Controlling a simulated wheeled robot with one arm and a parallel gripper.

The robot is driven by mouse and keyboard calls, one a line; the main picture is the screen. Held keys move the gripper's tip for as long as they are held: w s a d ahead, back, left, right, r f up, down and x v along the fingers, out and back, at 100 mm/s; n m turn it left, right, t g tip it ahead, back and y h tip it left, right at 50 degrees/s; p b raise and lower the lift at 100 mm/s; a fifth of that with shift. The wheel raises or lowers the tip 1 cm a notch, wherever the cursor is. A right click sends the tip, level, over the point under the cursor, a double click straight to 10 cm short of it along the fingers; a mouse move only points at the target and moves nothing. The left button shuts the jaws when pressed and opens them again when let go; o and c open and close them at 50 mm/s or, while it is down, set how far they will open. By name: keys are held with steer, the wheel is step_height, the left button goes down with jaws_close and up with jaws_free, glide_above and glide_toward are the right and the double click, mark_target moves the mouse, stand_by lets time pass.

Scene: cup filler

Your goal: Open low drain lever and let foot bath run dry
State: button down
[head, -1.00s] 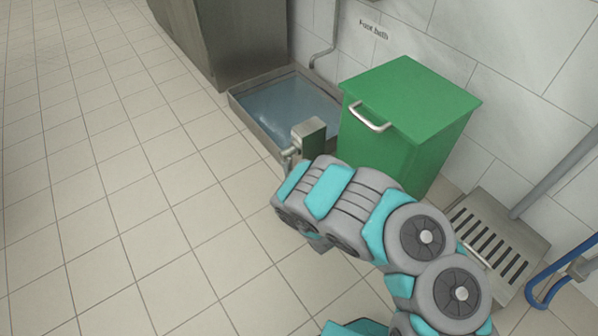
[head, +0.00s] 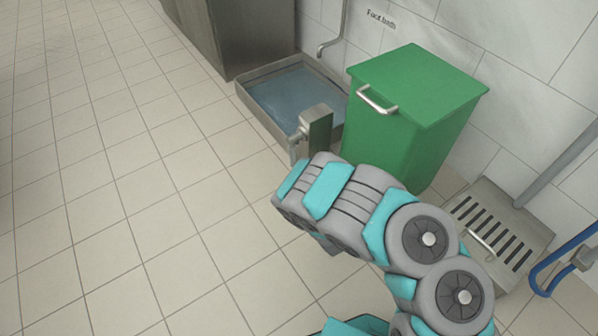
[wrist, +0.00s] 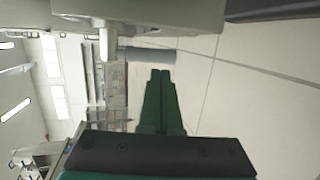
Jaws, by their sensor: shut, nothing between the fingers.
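The foot bath (head: 262,118) is a low steel basin on the floor by the wall, with blue water (head: 300,92) inside. A metal drain fitting (head: 316,124) stands at its front corner, with a lever-like piece (head: 294,146) at its left side, pointing down. My gripper is hidden behind my arm in the head view. In the wrist view my gripper (wrist: 160,76) is shut and empty. Its tips are close to a grey cylindrical piece (wrist: 150,56) on a metal fitting (wrist: 112,72); I cannot tell whether they touch.
A green lidded bin (head: 412,120) stands right of the foot bath, close to my arm. A slotted floor grate (head: 495,235) and a blue hose (head: 548,275) are at the right. A steel cabinet (head: 245,35) stands behind. The tiled floor (head: 110,180) at left is clear.

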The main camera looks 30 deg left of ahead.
steer(key=p+v, duration=0.3)
steer(key=v, duration=0.5)
steer(key=shift+f, duration=0.4)
steer(key=shift+d, duration=0.1)
